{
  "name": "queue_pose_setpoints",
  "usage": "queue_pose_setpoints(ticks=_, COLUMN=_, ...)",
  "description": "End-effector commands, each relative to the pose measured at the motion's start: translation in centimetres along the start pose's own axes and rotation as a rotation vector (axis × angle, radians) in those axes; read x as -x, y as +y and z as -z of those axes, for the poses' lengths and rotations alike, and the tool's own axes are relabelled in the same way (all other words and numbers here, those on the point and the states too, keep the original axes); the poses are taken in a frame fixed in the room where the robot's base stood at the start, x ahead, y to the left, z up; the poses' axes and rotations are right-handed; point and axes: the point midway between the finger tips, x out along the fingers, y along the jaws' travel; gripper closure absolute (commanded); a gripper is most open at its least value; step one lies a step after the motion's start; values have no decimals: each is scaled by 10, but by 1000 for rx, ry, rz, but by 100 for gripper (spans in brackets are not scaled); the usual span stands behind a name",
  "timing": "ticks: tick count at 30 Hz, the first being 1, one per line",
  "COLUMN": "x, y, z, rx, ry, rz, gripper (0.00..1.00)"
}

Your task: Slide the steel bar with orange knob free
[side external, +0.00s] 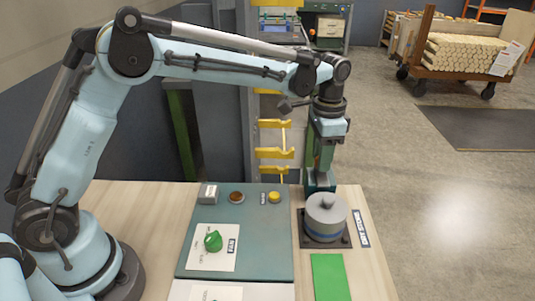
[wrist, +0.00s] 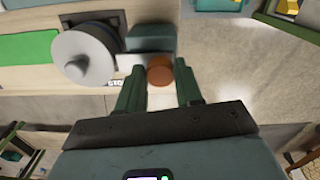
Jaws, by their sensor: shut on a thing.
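The orange knob (wrist: 158,69) shows in the wrist view between the fingertips of my gripper (wrist: 160,80), which is shut on it. A short pale steel bar (wrist: 131,63) runs left from the knob toward a grey round housing (wrist: 82,58). The knob and bar are hidden there. How far the bar sits inside the housing is hidden.
The housing stands on a dark base plate (side external: 308,241) near the bench's right edge. A green pad (side external: 327,277) lies in front. Left is a control panel (side external: 260,250) with a green knob (side external: 213,241) and buttons. Open floor lies to the right.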

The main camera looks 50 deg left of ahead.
Motion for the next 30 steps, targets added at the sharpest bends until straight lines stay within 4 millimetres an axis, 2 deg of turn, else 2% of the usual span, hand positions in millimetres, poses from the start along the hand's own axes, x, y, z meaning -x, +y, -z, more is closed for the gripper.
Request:
queue_pose_setpoints(ticks=5, x=0, y=-6, z=1, rx=6, ry=9, rz=15, gripper=100)
queue_pose_setpoints(ticks=6, x=0, y=-6, z=1, rx=7, ry=9, rz=16, gripper=60)
queue_pose_setpoints(ticks=10, x=0, y=-6, z=1, rx=7, ry=9, rz=15, gripper=40)
queue_pose_setpoints(ticks=22, x=6, y=-4, z=1, rx=5, ry=6, rz=10, gripper=39)
queue_pose_setpoints(ticks=26, x=21, y=-3, z=0, rx=5, ry=6, rz=10, gripper=39)
queue_pose_setpoints(ticks=30, x=47, y=-3, z=0, rx=5, ry=6, rz=10, gripper=39)
